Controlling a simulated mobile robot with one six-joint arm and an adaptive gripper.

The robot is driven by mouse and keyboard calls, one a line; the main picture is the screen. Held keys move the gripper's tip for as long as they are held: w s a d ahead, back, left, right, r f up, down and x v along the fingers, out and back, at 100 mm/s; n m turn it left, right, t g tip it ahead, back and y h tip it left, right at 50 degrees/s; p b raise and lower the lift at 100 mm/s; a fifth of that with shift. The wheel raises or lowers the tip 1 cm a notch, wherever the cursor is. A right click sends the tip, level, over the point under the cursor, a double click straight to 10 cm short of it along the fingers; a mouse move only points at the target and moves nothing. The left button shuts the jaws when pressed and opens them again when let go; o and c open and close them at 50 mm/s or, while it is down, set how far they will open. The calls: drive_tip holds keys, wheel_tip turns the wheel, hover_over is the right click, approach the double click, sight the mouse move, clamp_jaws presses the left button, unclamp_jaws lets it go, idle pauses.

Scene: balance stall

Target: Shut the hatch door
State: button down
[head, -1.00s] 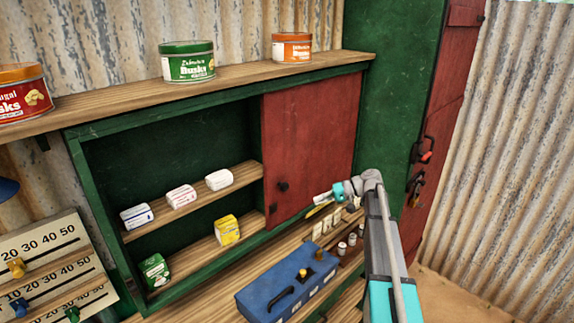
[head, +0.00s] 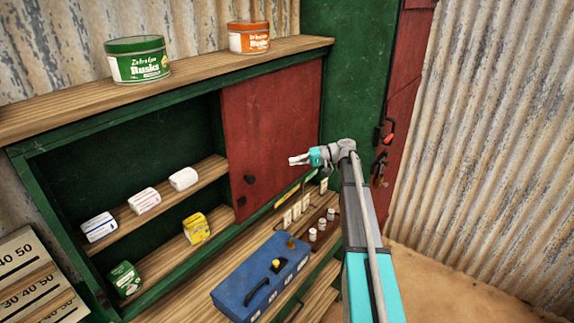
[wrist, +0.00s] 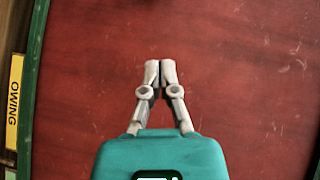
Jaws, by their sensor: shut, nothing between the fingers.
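The hatch door is a red panel (head: 268,118) covering the right part of a green-framed cabinet. The left part of the cabinet stands open. A dark round knob (head: 250,180) sits low on the door's left side, with another small dark piece (head: 241,201) below it. My gripper (head: 291,160) is shut and empty, in front of the door's lower right part, right of the knob. In the wrist view, its closed fingertips (wrist: 160,66) show against the red surface (wrist: 240,75), which fills most of the picture. I cannot tell whether they touch it. The knob is outside the wrist view.
Small boxes (head: 144,201) stand on the open cabinet shelves. Rusks tins (head: 138,66) stand on the top ledge. A blue box (head: 262,279) and small white-capped jars (head: 321,224) sit on the counter below. A yellow OWING label (wrist: 14,103) shows at the wrist view's left.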

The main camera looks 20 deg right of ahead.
drive_tip(key=b, duration=0.2)
approach(252, 170)
drive_tip(key=x, duration=0.4)
drive_tip(key=shift+s+a+f, duration=0.2)
drive_tip(key=shift+s+a, duration=0.35)
drive_tip(key=shift+a, duration=0.15)
drive_tip(key=shift+s+a+f, duration=0.2)
drive_tip(key=shift+s+a, duration=0.35)
drive_tip(key=shift+a, duration=0.15)
